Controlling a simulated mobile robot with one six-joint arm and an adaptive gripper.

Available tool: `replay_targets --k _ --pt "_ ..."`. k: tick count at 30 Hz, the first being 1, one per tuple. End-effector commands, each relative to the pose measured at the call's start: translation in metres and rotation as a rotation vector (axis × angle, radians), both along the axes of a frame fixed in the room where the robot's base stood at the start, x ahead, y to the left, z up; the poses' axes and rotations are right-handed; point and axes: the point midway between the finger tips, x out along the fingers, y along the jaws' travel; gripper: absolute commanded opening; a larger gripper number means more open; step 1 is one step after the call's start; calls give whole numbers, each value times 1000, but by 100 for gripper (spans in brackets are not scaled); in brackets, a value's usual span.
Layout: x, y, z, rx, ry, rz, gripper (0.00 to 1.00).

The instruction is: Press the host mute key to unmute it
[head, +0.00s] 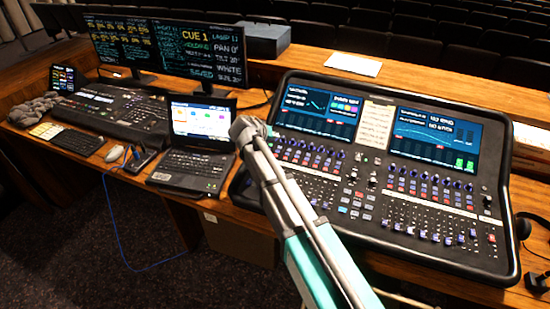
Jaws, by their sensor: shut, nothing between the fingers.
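The large mixing console (509,170) stands on the wooden desk at the right, with two lit screens, rows of knobs and small coloured keys (356,203) in its middle section. The key labels are too small to read, so I cannot tell which one is the host mute key or whether it is lit. My arm reaches up from the bottom edge and covers part of the console's left side. Its grey rounded joint shows between the laptop and the console. No gripper fingers can be made out in this view.
An open laptop (188,172) stands left of the console. Farther left are a second desk (115,112), a keyboard (77,142) and a mouse (114,153). Two monitors (200,53) stand behind. Headphones (536,230) lie at the right edge. A paper sheet (353,64) lies behind the console.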

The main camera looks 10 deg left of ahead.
Motion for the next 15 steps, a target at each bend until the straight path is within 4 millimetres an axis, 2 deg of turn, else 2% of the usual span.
replay_targets --k 1,15 --pt "1 0 -8 0 0 0 0" --pt "4 0 -48 0 1 1 0"
